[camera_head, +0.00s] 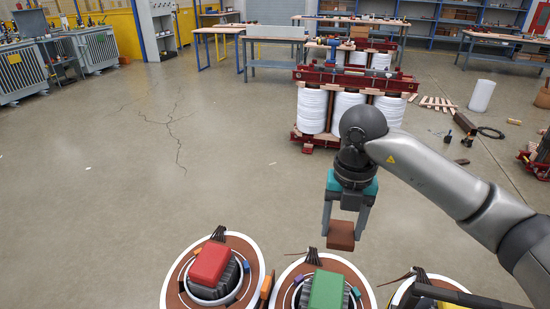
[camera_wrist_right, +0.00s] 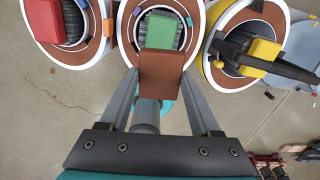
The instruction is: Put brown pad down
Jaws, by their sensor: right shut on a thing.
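My right gripper (camera_head: 343,232) is shut on the brown pad (camera_head: 341,236) and holds it in the air. In the head view the pad is just above and behind the middle round unit, near its far rim. In the right wrist view the brown pad (camera_wrist_right: 162,74) sits between the two fingers and covers part of the middle unit's edge and the lower end of its green block (camera_wrist_right: 162,32). The pad looks apart from the unit, though the exact gap cannot be told. My left gripper is in neither view.
Round units with brown tops and white rims stand in a row; one has a red block (camera_head: 210,264), one a green block (camera_head: 326,290), one a yellow block (camera_wrist_right: 259,54). A red-framed stand with white coils (camera_head: 312,110) is farther back. The floor at left is clear.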

